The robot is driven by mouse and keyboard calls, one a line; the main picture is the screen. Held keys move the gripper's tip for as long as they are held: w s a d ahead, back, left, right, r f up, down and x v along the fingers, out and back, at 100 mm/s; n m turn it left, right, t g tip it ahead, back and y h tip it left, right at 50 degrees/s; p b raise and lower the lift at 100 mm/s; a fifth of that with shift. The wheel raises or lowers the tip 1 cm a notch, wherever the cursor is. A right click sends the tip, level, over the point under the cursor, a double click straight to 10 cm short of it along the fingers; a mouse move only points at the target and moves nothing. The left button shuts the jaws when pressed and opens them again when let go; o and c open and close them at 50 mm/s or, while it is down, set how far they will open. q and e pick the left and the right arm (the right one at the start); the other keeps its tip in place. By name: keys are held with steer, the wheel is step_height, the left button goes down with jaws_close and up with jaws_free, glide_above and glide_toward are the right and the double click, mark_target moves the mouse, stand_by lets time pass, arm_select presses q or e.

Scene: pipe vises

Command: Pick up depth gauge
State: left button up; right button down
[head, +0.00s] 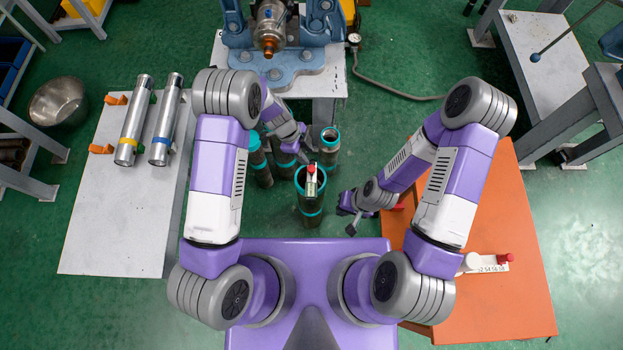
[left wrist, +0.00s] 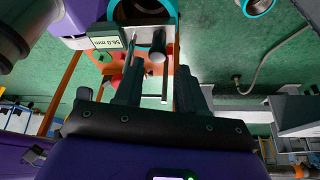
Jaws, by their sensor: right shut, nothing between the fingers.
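The depth gauge (head: 311,182), pale with a red part, stands at the mouth of a dark pipe with teal bands (head: 311,212) in the middle of the head view. In the left wrist view its display (left wrist: 105,43) reads 56.0 mm, beside the tip of the left-hand finger. My left gripper (head: 303,157) is just above and behind the gauge in the head view. In the left wrist view its fingers (left wrist: 158,85) are apart, with no clear grip on anything. My right gripper (head: 349,222) is shut and empty, low to the right of the pipe.
Several more teal-banded pipes (head: 329,145) stand close behind. A grey table (head: 115,220) at left holds two silver cylinders (head: 133,120). An orange table (head: 500,215) at right holds a white numbered piece with a red knob (head: 487,263). A blue vise (head: 280,65) stands at the back.

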mark_target(312, 179)
arm_select(q)
steer(key=x, duration=0.4)
steer(key=b+x, duration=0.1)
steer(key=shift+s+a+f, duration=0.1)
steer(key=shift+a+f, duration=0.1)
steer(key=shift+f, duration=0.3)
steer(key=shift+r, duration=0.1)
jaws_close()
